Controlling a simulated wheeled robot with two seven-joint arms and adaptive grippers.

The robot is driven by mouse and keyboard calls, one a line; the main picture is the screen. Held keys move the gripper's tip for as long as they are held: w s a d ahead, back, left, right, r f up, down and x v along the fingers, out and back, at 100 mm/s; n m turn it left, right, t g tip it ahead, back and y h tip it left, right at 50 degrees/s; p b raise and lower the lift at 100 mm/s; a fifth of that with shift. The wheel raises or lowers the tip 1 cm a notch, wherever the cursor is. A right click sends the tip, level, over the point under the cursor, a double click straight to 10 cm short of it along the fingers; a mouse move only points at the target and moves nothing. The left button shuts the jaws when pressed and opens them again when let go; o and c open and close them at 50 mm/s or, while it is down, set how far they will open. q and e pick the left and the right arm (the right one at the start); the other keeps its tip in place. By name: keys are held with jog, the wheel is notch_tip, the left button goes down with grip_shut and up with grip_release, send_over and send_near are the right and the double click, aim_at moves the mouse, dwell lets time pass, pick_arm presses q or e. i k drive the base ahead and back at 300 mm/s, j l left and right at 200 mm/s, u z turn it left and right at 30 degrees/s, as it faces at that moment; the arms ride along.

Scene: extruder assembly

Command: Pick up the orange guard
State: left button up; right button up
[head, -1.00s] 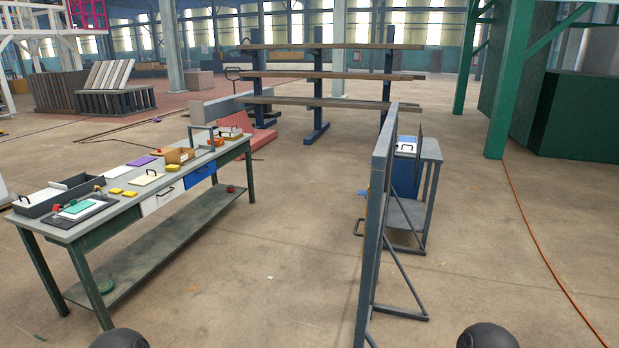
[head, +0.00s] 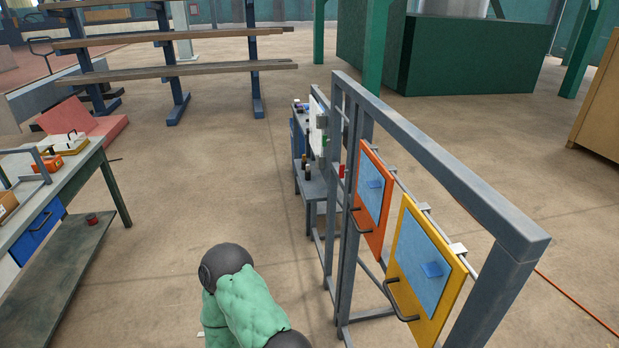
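The orange guard (head: 374,222) is an upright panel with a light blue face and a dark handle on its lower left edge. In the head view it hangs from a rail on the grey frame rack (head: 447,180), right of centre. A yellow guard (head: 446,306) of the same kind hangs nearer, to its right. One of my arms, with a green sleeve, shows at the bottom centre, left of the rack and apart from the orange guard. Neither gripper can be seen.
A workbench (head: 75,222) with blue drawer and small items stands at the left. A small grey stand (head: 314,188) is behind the rack. Shelving with long bars (head: 180,72) is at the back. The floor between bench and rack is open.

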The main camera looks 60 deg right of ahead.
aim_at(374, 235)
jog(key=i+z, duration=0.3)
jog(key=z, duration=0.2)
jog(key=i+j+z, duration=0.15)
jog(key=z, duration=0.3)
jog(key=i+j+z, duration=0.3)
jog(key=z, duration=0.2)
jog(key=i, duration=0.05)
